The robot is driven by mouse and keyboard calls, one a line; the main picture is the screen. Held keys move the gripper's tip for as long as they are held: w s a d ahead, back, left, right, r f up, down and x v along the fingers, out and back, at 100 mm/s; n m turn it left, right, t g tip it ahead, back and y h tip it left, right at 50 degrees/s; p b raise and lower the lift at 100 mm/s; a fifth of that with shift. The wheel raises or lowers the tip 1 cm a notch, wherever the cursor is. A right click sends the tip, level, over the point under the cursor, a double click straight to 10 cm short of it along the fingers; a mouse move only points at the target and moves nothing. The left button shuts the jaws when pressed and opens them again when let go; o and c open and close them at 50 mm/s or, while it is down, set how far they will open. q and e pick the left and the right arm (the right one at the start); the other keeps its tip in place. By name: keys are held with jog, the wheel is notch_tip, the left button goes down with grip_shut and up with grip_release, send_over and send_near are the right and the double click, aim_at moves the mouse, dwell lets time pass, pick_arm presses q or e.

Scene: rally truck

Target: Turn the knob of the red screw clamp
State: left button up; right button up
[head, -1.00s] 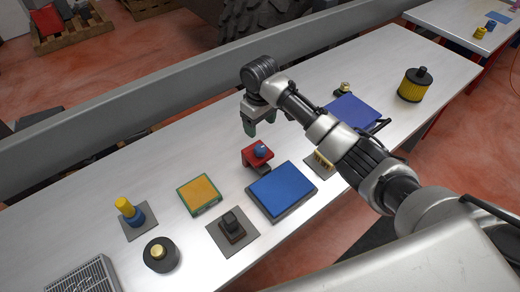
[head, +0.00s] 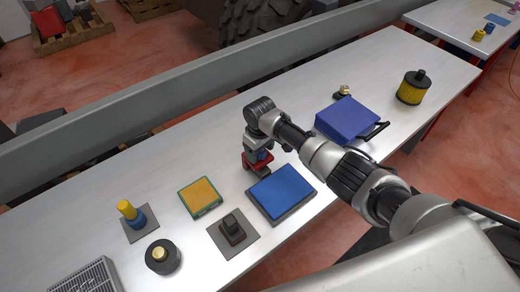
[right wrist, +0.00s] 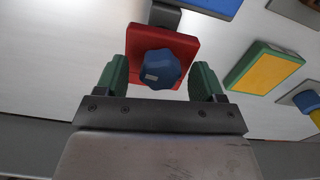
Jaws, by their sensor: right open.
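The red screw clamp (head: 250,168) stands on the workbench, left of the middle of the head view and partly hidden by my right gripper. Its blue knob (right wrist: 160,69) faces the camera in the right wrist view, on top of the red body (right wrist: 185,45). My right gripper (right wrist: 158,80) is open, with one green finger on each side of the knob and a gap visible on both sides. In the head view my right gripper (head: 258,150) points down over the clamp. My left gripper is not in view.
A blue pad (head: 282,190) lies close to the clamp's right. A yellow-and-green block (head: 200,197) and a black switch-like piece (head: 232,230) are nearby. A purple-blue wedge (head: 347,118) and a yellow filter (head: 412,88) stand further right. The bench behind the clamp is clear.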

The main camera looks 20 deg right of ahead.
jog(key=shift+c, duration=0.5)
jog(key=c, duration=0.8)
jog(key=shift+r+m+p, duration=0.2)
jog(key=shift+m+p, duration=0.4)
jog(key=shift+p, duration=0.15)
jog(key=shift+c, duration=0.2)
jog(key=shift+f+m, duration=0.15)
jog(key=shift+m, duration=0.45)
jog(key=o, duration=0.9)
jog(key=shift+o, duration=0.2)
